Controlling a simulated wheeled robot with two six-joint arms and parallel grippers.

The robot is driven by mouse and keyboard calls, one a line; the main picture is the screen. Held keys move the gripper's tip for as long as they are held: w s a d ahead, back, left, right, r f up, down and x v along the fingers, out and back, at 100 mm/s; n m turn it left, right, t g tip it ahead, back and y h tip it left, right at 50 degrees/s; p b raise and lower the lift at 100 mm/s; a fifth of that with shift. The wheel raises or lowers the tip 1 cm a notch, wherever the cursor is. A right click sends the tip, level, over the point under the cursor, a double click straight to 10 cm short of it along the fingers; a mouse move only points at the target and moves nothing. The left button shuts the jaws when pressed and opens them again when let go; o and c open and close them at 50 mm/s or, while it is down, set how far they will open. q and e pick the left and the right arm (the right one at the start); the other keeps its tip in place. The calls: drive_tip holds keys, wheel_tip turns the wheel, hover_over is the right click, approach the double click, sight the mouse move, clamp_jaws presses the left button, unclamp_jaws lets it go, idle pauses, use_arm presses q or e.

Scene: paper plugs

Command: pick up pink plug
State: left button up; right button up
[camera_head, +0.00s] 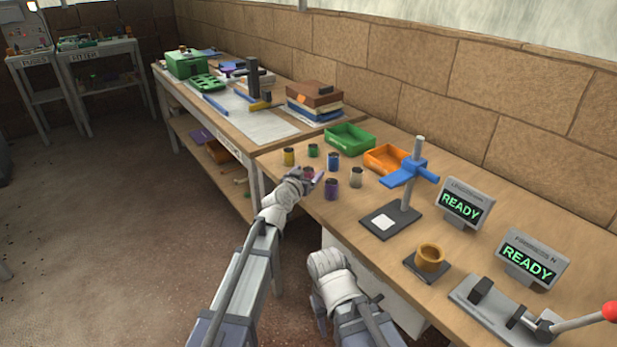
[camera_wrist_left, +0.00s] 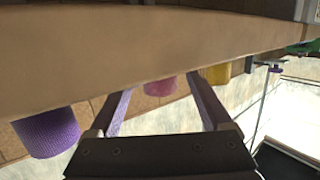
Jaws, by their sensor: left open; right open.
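The pink plug (camera_head: 308,172) stands on the workbench near its front edge, partly hidden behind my left gripper (camera_head: 309,183) in the head view. In the left wrist view, which is upside down, the pink plug (camera_wrist_left: 159,86) shows between the two fingers of my left gripper (camera_wrist_left: 160,100), beyond their tips. The left gripper is open and empty. My right gripper (camera_head: 328,264) is lower in the head view, off the bench's front edge; its fingers are hard to make out and nothing shows in it.
A purple plug (camera_head: 331,189) stands close right of the pink one, with blue (camera_head: 333,161), grey (camera_head: 356,177), green (camera_head: 313,150) and yellow (camera_head: 289,156) plugs around. Green (camera_head: 349,140) and orange (camera_head: 386,158) trays and a blue-armed stand (camera_head: 408,178) are behind and right.

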use_arm(q)
drive_tip(key=shift+w+d+f, duration=0.1)
drive_tip(key=shift+w+d, duration=0.05)
drive_tip(key=shift+w, duration=0.25)
drive_tip(key=shift+s, duration=0.1)
clamp_jaws()
